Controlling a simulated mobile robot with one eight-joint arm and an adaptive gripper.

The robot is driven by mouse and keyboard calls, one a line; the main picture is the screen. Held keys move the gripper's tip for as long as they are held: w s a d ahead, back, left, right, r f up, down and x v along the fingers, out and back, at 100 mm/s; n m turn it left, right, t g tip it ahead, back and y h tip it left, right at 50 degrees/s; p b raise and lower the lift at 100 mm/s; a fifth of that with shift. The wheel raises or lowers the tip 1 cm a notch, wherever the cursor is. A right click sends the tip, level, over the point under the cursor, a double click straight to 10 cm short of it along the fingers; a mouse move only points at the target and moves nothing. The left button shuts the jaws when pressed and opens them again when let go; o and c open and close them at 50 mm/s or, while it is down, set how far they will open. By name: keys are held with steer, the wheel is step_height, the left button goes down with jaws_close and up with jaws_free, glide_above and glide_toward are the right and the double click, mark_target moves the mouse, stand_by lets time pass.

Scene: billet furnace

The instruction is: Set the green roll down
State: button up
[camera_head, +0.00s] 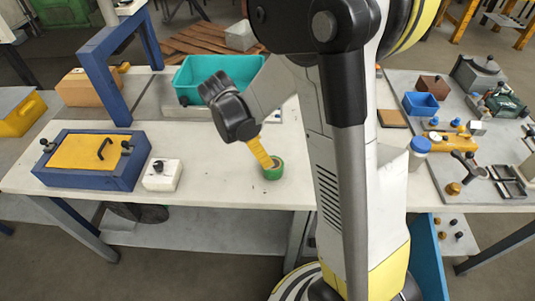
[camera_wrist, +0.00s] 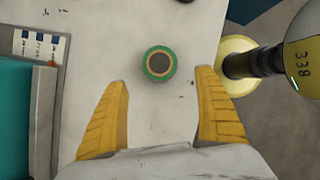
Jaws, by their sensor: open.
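The green roll (camera_head: 273,170) sits on the white table (camera_head: 225,185) near the middle, in front of the teal bin. In the wrist view the green roll (camera_wrist: 160,63) lies flat, with a tan ring and a dark centre facing up. My gripper (camera_head: 265,163) is just to the left of the roll in the head view, with its yellow finger close to it. In the wrist view my gripper (camera_wrist: 160,80) has its two yellow fingers spread wide apart. The roll lies beyond the fingertips, between their lines, and neither finger touches it there.
A teal bin (camera_head: 215,72) stands behind the roll. A blue box with a yellow lid (camera_head: 88,152) and a small white block (camera_head: 162,175) are at the left. My arm column hides part of the table on the right. The table in front of the roll is clear.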

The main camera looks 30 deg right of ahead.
steer(key=s+a+r+m+t+y, duration=0.2)
steer(key=s+a+r+m+t, duration=0.2)
steer(key=s+r+m, duration=0.2)
steer(key=s+a+r+m+t+y, duration=0.2)
steer(key=s+a+r+m+t, duration=0.2)
steer(key=r+m, duration=0.5)
steer(key=shift+s+a+m+y, duration=0.3)
steer(key=shift+s+a, duration=0.45)
steer(key=shift+s, duration=0.1)
steer(key=shift+f, duration=0.15)
